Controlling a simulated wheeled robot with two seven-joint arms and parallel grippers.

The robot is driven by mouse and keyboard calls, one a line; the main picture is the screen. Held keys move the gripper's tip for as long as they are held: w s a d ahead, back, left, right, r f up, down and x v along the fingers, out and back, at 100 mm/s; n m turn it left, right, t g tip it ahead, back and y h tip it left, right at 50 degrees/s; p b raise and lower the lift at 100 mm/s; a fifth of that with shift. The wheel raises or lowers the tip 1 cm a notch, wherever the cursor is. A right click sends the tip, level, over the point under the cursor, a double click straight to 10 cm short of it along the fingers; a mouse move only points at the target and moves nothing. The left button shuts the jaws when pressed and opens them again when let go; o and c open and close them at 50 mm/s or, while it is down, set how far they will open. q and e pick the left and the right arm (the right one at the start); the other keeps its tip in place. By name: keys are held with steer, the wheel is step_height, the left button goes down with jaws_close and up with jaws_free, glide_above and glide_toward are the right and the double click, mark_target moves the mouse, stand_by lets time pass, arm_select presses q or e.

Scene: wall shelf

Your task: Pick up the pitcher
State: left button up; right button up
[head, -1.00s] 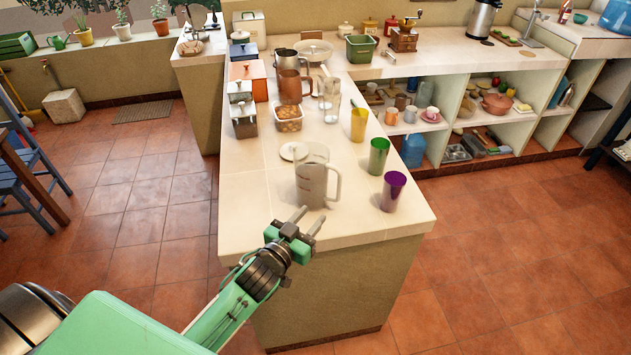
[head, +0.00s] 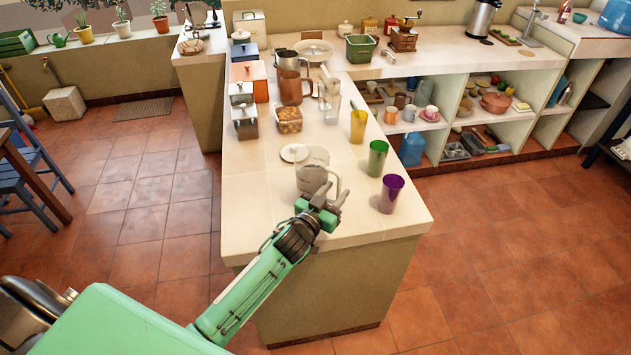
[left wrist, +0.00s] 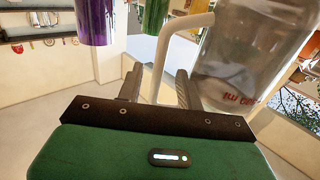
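The pitcher (head: 312,172) is clear, with its handle on the right, and stands upright near the front end of the pale counter. My left gripper (head: 333,195) is at the handle side, partly covering the pitcher's lower part in the head view. In the left wrist view the pitcher (left wrist: 245,55) fills the upper right, with red print on its wall. Its white handle (left wrist: 162,50) runs down between the two grey fingers (left wrist: 158,85), which are apart; I cannot tell whether either touches it. My right gripper is not in view.
Purple (head: 391,194), green (head: 377,158) and yellow (head: 358,126) cups stand in a row to the right. A pale round lid (head: 294,152) lies behind the pitcher. A brown jug (head: 293,88) and several containers stand farther back. The counter's left front is clear.

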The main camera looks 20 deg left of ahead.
arm_select(q)
steer(key=shift+w+d+r+p, duration=0.1)
steer(key=shift+w+d+p, duration=0.2)
steer(key=shift+w, duration=0.6)
steer(key=shift+w+d+p, duration=0.2)
steer(key=shift+w+d, duration=0.05)
steer(key=shift+w, duration=0.65)
jaws_close()
steer(key=shift+r, duration=0.15)
